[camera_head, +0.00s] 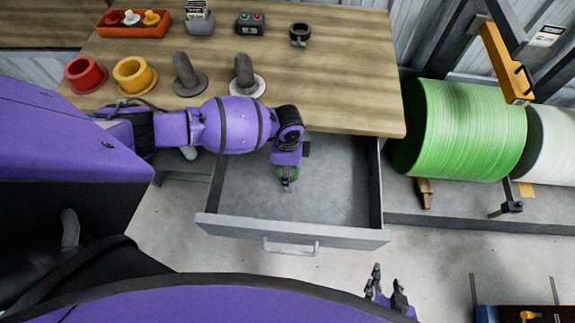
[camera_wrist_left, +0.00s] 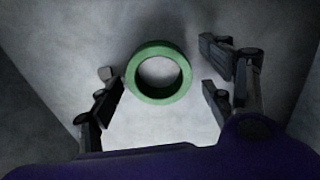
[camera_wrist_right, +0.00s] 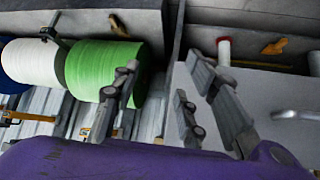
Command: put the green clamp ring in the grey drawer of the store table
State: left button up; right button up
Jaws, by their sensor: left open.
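The green clamp ring (camera_head: 280,173) is inside the grey drawer (camera_head: 235,194), which is pulled out from the store table (camera_head: 345,75). In the left wrist view the whole ring (camera_wrist_left: 160,97) shows against the drawer's grey floor. My left gripper (camera_head: 287,184) is over the drawer, pointing down, and partly hides the ring in the head view. Its fingers are open on either side of the ring, with gaps to it. Whether the ring rests flat on the floor is hard to tell. My right gripper (camera_head: 388,287) is open and empty, in front of the drawer to the right.
On the table are a red flanged ring (camera_head: 84,78), a yellow one (camera_head: 133,80), grey posts (camera_head: 186,78), a dark ring (camera_head: 300,38), a button box (camera_head: 250,24) and an orange tray (camera_head: 133,31). A green roll (camera_head: 460,130) stands right of the table. The drawer is otherwise empty.

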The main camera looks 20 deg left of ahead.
pick_arm(q)
jog(key=shift+r, duration=0.15)
notch_tip(320, 180, up, 13)
jog(key=p, duration=0.1)
jog(key=shift+f+p, duration=0.2)
jog(key=shift+p, duration=0.1)
